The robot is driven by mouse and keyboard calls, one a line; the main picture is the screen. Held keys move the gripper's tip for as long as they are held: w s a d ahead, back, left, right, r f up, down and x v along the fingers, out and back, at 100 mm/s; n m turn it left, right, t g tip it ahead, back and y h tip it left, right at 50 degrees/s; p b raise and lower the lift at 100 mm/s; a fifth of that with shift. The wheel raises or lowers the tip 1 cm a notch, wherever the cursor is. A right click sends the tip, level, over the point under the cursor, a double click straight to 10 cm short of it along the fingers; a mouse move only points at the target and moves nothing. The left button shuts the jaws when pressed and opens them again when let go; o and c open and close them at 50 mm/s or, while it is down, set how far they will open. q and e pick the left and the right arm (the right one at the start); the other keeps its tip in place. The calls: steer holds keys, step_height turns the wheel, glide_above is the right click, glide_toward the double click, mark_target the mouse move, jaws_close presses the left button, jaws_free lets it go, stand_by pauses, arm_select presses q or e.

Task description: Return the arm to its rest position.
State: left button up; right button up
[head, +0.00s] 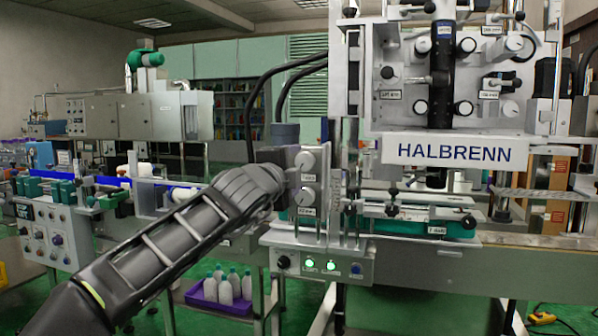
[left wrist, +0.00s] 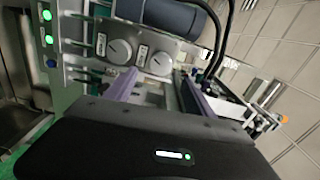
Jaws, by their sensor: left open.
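My left arm comes in from the lower left of the head view and ends at my left gripper (head: 268,178), close to the left side of a grey panel with two round dials (head: 304,185). My wrist hides most of the fingers there. In the left wrist view my left gripper (left wrist: 158,92) is open, with two purple-edged fingers apart. The two dials (left wrist: 140,58) show just beyond the fingers. Nothing is seen held between the fingers, and I cannot tell whether they touch the panel. My right gripper is not in view.
The HALBRENN machine (head: 455,151) fills the right side. A control box with lit green lamps (head: 320,267) is below the dials. Black cables (head: 262,95) arch above my wrist. A purple crate (head: 222,304) with white bottles stands low behind my arm. A conveyor line (head: 110,190) is at left.

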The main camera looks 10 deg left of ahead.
arm_select(q)
steer(key=shift+s, duration=0.5)
